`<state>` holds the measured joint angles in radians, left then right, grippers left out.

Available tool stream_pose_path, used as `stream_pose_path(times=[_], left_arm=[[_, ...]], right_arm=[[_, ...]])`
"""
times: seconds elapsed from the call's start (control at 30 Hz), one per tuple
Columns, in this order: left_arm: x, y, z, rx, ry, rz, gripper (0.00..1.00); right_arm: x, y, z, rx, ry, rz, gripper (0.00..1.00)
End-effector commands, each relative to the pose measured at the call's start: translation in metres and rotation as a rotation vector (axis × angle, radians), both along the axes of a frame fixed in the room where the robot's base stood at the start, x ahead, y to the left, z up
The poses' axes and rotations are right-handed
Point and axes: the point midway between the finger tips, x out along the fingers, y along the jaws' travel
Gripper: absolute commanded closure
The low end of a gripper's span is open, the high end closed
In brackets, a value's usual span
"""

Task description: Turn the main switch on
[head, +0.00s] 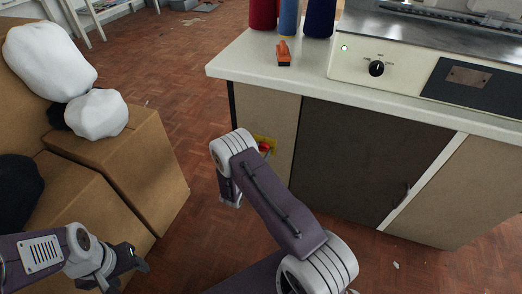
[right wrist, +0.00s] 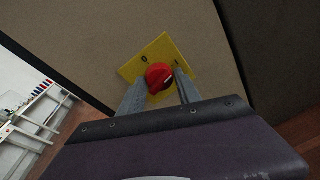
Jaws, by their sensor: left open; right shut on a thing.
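The main switch is a red rotary knob (right wrist: 159,77) on a yellow plate (right wrist: 132,70), fixed to the beige side panel of the cabinet. The plate bears a 0 and another mark to its right, and a pale line on the knob points toward that right-hand mark. My right gripper (right wrist: 160,86) has a finger on either side of the knob and is shut on it. In the head view the red knob (head: 265,146) shows partly behind my right arm, which hides the right fingertips. My left gripper (head: 137,262) is open and empty at the lower left, away from the switch.
The worktop (head: 240,68) above holds an orange-handled object (head: 283,55), several thread spools, and a machine panel with a black dial (head: 376,68) and a lit green lamp (head: 345,48). Cardboard boxes (head: 150,170) with white bundles stand at left. Parquet floor lies between.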

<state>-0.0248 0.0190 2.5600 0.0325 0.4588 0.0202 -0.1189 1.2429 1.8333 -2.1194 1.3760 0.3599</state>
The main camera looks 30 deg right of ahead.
Motion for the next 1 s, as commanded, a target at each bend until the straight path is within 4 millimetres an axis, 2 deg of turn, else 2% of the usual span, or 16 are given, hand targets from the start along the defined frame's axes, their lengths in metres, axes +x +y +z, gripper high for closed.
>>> stream_pose_path(times=[0.4,0.97,1.0], left_arm=[[0.0,0.0,0.0049,0.0,0.0,0.0,0.42],[0.0001,0.0,0.0052,0.0,0.0,0.0,0.42],[0.0,0.0,0.0052,0.0,0.0,0.0,0.42]], right_arm=[[0.0005,0.0008,0.0003,0.109,-0.129,0.005,1.0],[0.001,0.0009,0.0009,0.124,-0.148,0.006,1.0],[0.001,0.0009,0.0009,0.124,-0.148,0.006,0.49]])
